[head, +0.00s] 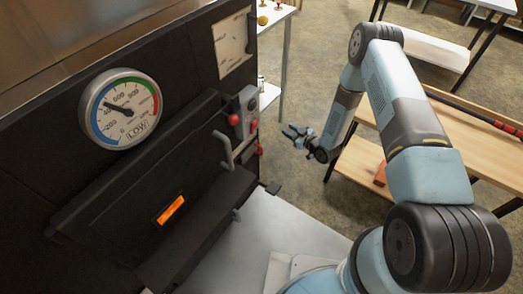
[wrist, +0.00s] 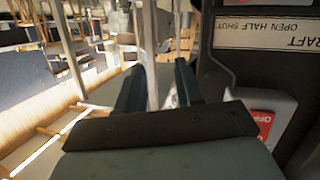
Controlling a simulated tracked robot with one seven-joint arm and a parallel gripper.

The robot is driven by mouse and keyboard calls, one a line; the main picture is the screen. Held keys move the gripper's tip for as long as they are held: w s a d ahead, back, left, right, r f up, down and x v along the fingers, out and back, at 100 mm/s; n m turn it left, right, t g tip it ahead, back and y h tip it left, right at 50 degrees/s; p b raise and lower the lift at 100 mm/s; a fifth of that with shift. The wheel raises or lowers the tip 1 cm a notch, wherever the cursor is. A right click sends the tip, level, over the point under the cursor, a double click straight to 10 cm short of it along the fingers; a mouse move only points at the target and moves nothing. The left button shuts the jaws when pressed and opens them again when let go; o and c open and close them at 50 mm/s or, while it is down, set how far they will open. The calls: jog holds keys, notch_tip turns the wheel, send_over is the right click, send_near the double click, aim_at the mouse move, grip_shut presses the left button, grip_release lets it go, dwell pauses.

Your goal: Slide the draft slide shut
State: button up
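The dark evaporator front (head: 60,170) fills the left of the head view. In the wrist view, a pale plate reading "DRAFT, OPEN, HALF, SHUT" (wrist: 265,35) shows upside down at the upper right, on a dark surface. I cannot make out the draft slide or its position for certain. My gripper (head: 298,133) is in the air to the right of the evaporator front, apart from it in the head view. In the wrist view its two dark fingers (wrist: 158,85) are spread, with a gap between them. I see nothing held; a pale upright behind the gap looks like background.
A round gauge (head: 121,108), a grey box with red knobs (head: 243,112) and a bent grey handle (head: 232,150) stand out on the evaporator front. A glowing orange slot (head: 171,209) is lower down. A wooden bench (head: 365,168) stands behind my arm. Bare floor lies beyond.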

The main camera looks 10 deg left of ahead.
aim_at(261, 149)
jog(key=s+a+f+m+y, duration=0.1)
jog(key=s+f+y, duration=0.2)
jog(key=s+f, duration=0.9)
jog(key=shift+t, duration=0.4)
jog(key=x, duration=0.9)
jog(key=r+x, duration=0.1)
jog(key=x, duration=0.3)
jog(key=shift+s+a+r, duration=0.1)
jog(key=shift+s+a, duration=0.05)
jog(key=shift+a, duration=0.1)
jog(key=shift+c, duration=0.3)
grip_shut()
